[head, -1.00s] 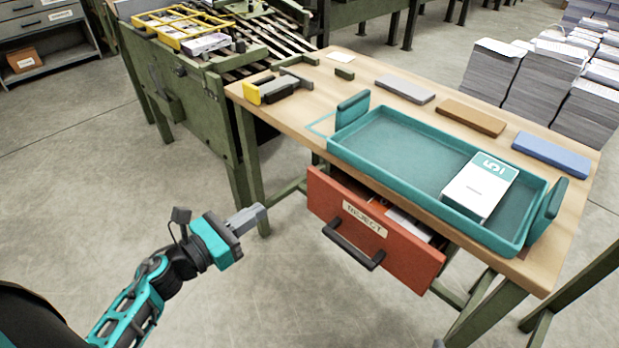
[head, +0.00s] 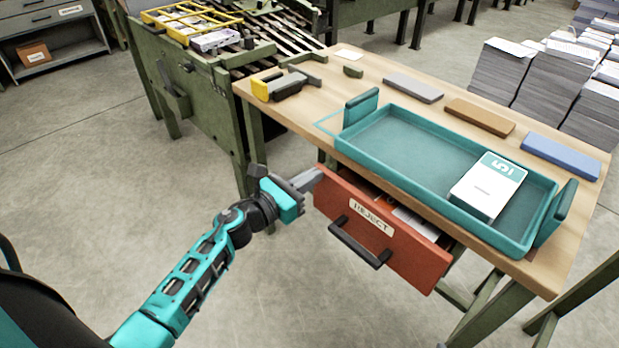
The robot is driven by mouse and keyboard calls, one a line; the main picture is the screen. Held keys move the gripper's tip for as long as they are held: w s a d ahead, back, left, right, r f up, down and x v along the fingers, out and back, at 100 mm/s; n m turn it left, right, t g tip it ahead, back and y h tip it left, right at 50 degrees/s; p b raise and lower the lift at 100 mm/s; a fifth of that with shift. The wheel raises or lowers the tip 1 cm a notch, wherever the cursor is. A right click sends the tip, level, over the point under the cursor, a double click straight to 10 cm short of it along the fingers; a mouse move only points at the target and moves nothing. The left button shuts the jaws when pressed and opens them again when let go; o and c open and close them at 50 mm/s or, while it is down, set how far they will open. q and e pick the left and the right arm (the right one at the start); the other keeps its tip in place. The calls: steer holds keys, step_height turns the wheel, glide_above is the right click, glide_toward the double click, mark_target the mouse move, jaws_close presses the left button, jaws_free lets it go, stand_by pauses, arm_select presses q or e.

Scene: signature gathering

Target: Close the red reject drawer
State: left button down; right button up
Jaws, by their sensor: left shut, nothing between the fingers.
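The red reject drawer (head: 410,258) hangs under the front edge of the wooden table and is pulled out. Papers and an orange item show inside it. Its front has a REJECT label (head: 372,217) and a black bar handle (head: 358,245). My left gripper (head: 314,178) is shut and empty, at the upper left corner of the drawer front. Its fingertips overlap that corner in the picture; I cannot tell if they touch it. My right gripper is not in view.
On the table (head: 330,92), a teal tray (head: 400,190) holds a white card stack numbered 51 (head: 487,187). Grey, brown and blue blocks lie behind it. A green conveyor machine (head: 190,95) stands at the left. The floor before the drawer is clear.

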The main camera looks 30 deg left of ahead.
arm_select(q)
steer(key=b+x, duration=0.1)
steer(key=x, duration=0.1)
steer(key=shift+w, duration=0.25)
stand_by(0.4)
steer(key=shift+s, duration=0.1)
